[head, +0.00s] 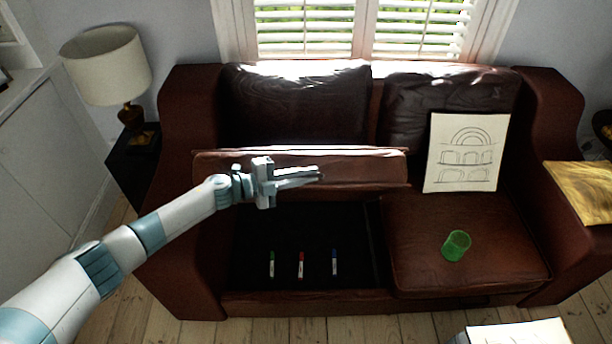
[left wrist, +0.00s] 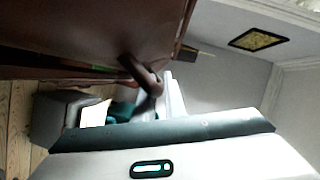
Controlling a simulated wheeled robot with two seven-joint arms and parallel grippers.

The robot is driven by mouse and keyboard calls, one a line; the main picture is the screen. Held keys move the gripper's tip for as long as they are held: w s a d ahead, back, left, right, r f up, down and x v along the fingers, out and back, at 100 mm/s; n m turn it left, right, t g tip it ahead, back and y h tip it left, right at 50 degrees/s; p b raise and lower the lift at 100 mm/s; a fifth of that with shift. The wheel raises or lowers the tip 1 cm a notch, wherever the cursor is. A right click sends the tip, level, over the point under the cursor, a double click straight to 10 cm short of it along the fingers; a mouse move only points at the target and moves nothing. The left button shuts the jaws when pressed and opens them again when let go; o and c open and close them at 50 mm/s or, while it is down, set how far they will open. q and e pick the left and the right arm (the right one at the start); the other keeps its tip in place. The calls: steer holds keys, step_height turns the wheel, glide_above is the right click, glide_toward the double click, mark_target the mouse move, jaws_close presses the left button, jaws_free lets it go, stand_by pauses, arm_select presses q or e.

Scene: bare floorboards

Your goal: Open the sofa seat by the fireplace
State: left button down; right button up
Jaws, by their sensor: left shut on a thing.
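The brown leather sofa (head: 190,130) stands under the window. Its left seat (head: 300,168) is tilted up near the backrest, so a dark storage space (head: 305,225) shows below. Three markers lie in it: green (head: 272,264), red (head: 301,265) and blue (head: 335,261). My left gripper (head: 312,174) is at the front of the raised seat. In the left wrist view, a brown loop-like handle (left wrist: 140,74) on the seat is between its fingers, and the gripper is shut on it. My right gripper is in neither view. No fireplace can be made out.
The right seat (head: 430,215) is down, with a green cup (head: 456,245) on it and a drawing (head: 466,150) leaning on the backrest. A lamp (head: 108,65) stands left of the sofa.

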arm_select(q)
steer(key=shift+f, duration=0.1)
steer(key=c, duration=1.8)
jaws_free()
steer(key=shift+a, duration=0.1)
